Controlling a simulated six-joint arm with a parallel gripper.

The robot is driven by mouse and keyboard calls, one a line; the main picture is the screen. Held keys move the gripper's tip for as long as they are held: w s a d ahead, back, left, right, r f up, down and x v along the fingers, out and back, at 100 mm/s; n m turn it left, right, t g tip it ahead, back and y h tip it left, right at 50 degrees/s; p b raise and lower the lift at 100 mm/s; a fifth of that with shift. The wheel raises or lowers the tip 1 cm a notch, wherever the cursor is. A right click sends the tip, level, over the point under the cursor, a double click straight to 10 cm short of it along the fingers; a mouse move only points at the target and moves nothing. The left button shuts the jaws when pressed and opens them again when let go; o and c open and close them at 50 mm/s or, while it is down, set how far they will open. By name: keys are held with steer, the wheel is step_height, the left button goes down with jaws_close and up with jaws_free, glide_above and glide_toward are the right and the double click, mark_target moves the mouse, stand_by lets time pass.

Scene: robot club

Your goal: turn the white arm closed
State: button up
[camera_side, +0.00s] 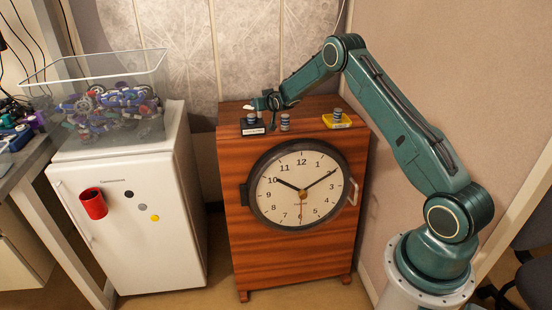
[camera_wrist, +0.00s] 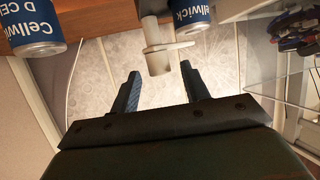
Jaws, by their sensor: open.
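The pale white arm (camera_wrist: 172,46) shows in the wrist view as a flat bar on a short, round post. It points out to the right. My gripper (camera_wrist: 160,72) is open, with one dark finger on each side of the post's near end. I cannot tell whether either finger touches it. In the side view my gripper (camera_side: 262,103) is above the back left of the wooden cabinet's top.
The wooden cabinet (camera_side: 240,245) has a round clock (camera_side: 300,185) on its front. Batteries (camera_side: 285,122) stand on its top, near a black box (camera_side: 253,129) and a yellow box (camera_side: 340,121). A white fridge (camera_side: 130,240) at left carries a clear bin (camera_side: 150,65) of parts.

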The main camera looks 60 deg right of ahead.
steer(key=shift+x, duration=1.25)
steer(key=c, duration=1)
